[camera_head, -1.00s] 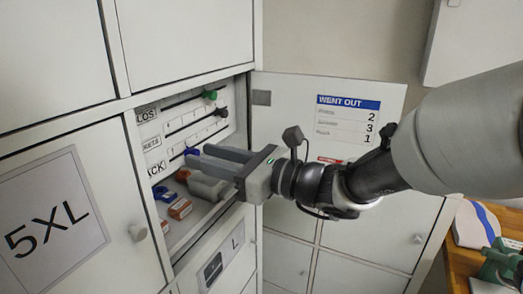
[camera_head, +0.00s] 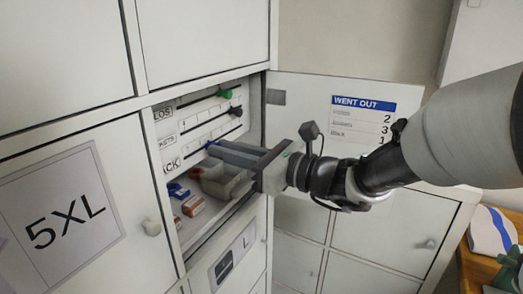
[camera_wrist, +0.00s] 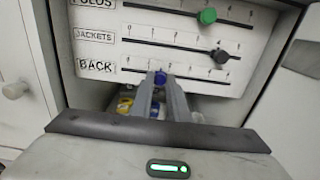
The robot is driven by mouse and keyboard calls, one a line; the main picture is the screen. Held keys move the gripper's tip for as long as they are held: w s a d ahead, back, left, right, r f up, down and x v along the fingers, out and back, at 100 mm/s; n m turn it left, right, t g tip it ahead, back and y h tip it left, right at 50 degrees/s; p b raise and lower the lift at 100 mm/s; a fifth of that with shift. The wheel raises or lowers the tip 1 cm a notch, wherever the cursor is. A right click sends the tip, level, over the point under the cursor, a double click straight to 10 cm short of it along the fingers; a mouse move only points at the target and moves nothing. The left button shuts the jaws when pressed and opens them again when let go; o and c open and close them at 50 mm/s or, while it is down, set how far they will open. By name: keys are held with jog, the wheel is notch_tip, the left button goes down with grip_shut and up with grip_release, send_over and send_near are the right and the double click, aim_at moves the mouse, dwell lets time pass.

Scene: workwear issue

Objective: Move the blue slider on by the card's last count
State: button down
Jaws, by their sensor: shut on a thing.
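The blue slider (camera_wrist: 160,77) is a blue knob on the lowest slotted row, labelled BACK, of the white panel (camera_wrist: 110,50). It stands near the middle of its numbered scale; the digit beside it is too small to read. My gripper (camera_wrist: 158,85) is shut on this knob, one finger on either side. In the head view the fingers of my gripper (camera_head: 214,150) reach into the open locker and cover most of the knob. The card (camera_head: 361,122) is headed WENT OUT and lists 2, 3 and 1 from top to bottom, so its last count is 1.
A green knob (camera_wrist: 207,16) on the POLOS row and a black knob (camera_wrist: 219,55) on the JACKETS row sit above, to the right. Orange (camera_head: 193,205) and blue (camera_head: 178,191) items lie on the locker floor below my fingers. The open door (camera_head: 300,125) stands close at right.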

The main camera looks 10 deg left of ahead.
jog(key=shift+w+d, duration=0.25)
jog(key=shift+w, duration=0.55)
jog(key=shift+s, duration=0.1)
jog(key=c, duration=1.7)
grip_release()
jog(key=shift+o, duration=0.2)
jog(key=v, duration=1.7)
jog(key=shift+d+b, duration=0.25)
jog(key=shift+b, duration=0.05)
jog(key=shift+s+r, duration=0.1)
